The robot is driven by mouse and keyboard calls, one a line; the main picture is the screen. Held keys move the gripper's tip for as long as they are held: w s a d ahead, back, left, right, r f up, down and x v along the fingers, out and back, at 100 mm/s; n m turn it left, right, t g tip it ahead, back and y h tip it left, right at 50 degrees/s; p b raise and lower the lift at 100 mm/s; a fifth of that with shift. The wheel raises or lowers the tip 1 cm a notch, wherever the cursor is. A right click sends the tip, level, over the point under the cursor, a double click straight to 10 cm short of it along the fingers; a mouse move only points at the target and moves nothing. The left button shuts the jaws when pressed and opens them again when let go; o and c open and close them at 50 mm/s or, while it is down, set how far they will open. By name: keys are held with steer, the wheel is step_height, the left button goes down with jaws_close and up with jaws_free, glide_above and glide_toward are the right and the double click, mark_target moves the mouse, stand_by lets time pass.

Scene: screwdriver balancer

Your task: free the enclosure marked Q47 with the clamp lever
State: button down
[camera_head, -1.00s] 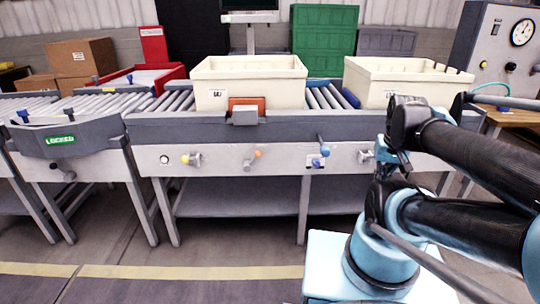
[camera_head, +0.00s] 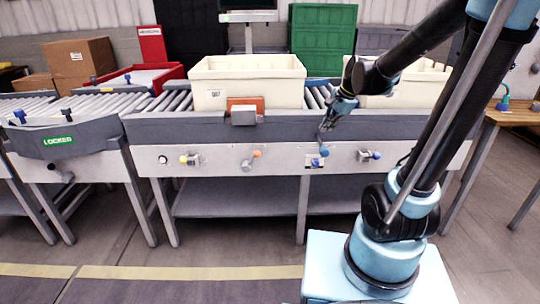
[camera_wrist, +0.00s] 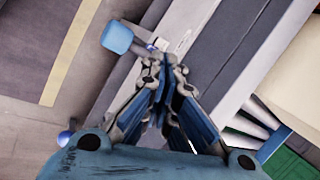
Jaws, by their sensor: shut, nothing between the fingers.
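My gripper (camera_head: 324,131) is shut and empty, just above the middle blue lever. In the wrist view my fingers (camera_wrist: 163,62) point down beside a light blue knob (camera_wrist: 117,38); I cannot tell whether they touch its shaft. A cream tote (camera_head: 248,82) on the rollers bears a small label.
An orange block (camera_head: 245,103) with a grey piece sits at the conveyor's front edge before the tote. A second cream tote (camera_head: 412,88) is partly behind my arm. A green LOCKED plate (camera_head: 58,140) is on the left conveyor section. The floor in front is clear.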

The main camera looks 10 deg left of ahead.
steer(key=shift+w+a+f+m+g+y, duration=0.25)
steer(key=shift+a+f+m+g, duration=0.7)
steer(key=shift+a, duration=1.35)
steer(key=shift+w+a+f+m+g+y, duration=0.15)
steer(key=shift+a+f+m+g+y, duration=0.2)
steer(key=shift+a+f+m, duration=1.6)
steer(key=shift+w+a+f+m+g+y, duration=0.25)
steer(key=shift+a+f+m+g, duration=0.5)
steer(key=shift+a, duration=1.95)
steer(key=shift+f, duration=0.1)
steer(key=shift+f, duration=0.1)
steer(key=x, duration=0.3)
steer(key=a+x, duration=0.1)
steer(key=x, duration=0.3)
steer(key=a+r+x, duration=0.1)
steer(key=x, duration=0.2)
steer(key=shift+a+f, duration=0.1)
steer(key=shift+a, duration=0.8)
steer(key=shift+r, duration=0.2)
